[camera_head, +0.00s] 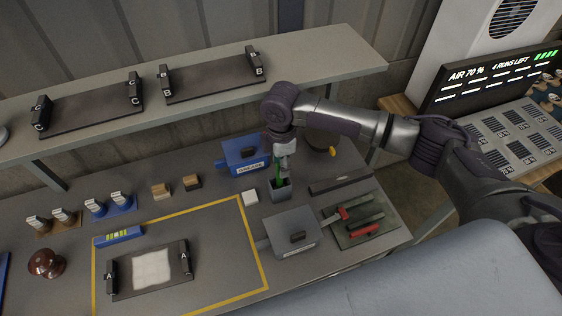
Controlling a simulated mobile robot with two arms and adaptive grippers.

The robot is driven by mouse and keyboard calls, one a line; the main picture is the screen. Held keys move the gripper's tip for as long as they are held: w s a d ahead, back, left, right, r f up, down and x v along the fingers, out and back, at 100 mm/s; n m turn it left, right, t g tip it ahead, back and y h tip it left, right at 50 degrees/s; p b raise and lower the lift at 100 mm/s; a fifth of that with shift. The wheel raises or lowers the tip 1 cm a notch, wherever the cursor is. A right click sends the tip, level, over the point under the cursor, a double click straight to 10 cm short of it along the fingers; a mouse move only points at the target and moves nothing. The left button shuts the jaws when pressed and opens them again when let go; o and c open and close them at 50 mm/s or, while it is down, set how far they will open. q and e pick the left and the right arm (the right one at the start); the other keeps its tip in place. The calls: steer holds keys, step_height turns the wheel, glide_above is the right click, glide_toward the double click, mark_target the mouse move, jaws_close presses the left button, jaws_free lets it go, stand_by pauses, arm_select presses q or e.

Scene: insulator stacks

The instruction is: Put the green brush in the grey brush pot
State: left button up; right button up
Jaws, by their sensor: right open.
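The green brush (278,172) stands upright with its lower end in the small grey brush pot (281,192), at the middle of the bench. My right gripper (284,160) points down just above the pot, close to the brush's upper end. Its jaws are open; the view is too small to tell whether a finger touches the brush. The part of the brush inside the pot is hidden. My left gripper is not in view.
A grey lidded box (291,235) stands in front. A dark tray (352,238) with red-handled tools lies right. The shelf (205,92) overhangs behind.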

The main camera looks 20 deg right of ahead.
step_height(320, 180, up, 12)
stand_by(0.5)
